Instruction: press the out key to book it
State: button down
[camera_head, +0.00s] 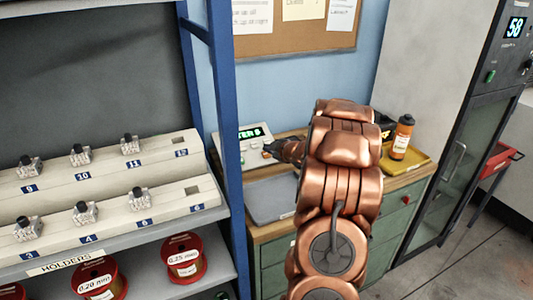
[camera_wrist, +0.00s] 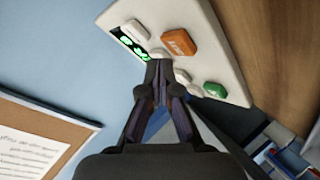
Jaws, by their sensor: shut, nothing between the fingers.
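A pale key box (camera_head: 229,151) with a lit green display (camera_head: 251,133) stands at the back left of the wooden bench. In the wrist view the box (camera_wrist: 222,52) shows a large orange key (camera_wrist: 179,42) with lettering too blurred to read, a green key (camera_wrist: 214,90) and small white keys (camera_wrist: 182,76). My gripper (camera_wrist: 160,64) is shut and empty. Its tips overlap the box face between the display and the white keys, beside the orange key. Whether they touch the box I cannot tell. In the head view my gripper (camera_head: 270,149) is at the box's right side.
A grey flat tray (camera_head: 270,199) lies in front of the box. A blue rack post (camera_head: 222,110) and shelves of holders stand left. A tall cabinet (camera_head: 450,150) stands right.

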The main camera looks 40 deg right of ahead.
jog(key=r+p, duration=0.1)
jog(key=s+r+p, duration=0.1)
jog(key=r, duration=0.1)
jog(key=r+p, duration=0.1)
jog(key=shift+s+a+r, duration=0.2)
jog(key=shift+s+a, duration=0.15)
jog(key=shift+s, duration=0.05)
dwell(1.0)
